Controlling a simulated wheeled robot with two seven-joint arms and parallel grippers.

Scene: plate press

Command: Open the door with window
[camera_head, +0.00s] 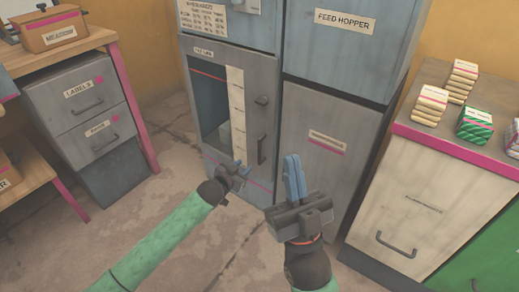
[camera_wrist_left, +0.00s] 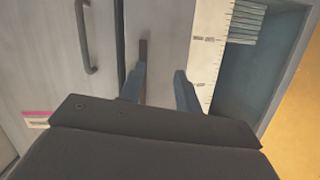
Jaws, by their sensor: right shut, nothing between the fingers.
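The grey door with a window (camera_head: 212,112) is closed at the lower left of the machine. Its dark vertical handle (camera_head: 261,150) is to the right of the window and a pale scale strip (camera_head: 238,118). My left gripper (camera_head: 243,169) is open, low in front of the door near the handle's lower end. In the left wrist view its fingers (camera_wrist_left: 158,76) stand apart, and a dark bar (camera_wrist_left: 143,50), likely this handle, shows beside one fingertip; contact cannot be told. My right gripper (camera_head: 291,158) is shut and empty, pointing up, right of the handle.
A grey panel (camera_head: 322,160) adjoins the door; a second handle (camera_wrist_left: 83,38) shows in the wrist view. Drawers (camera_head: 82,100) stand left, a cabinet (camera_head: 420,200) right. Floor (camera_head: 165,205) before the door's left is clear.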

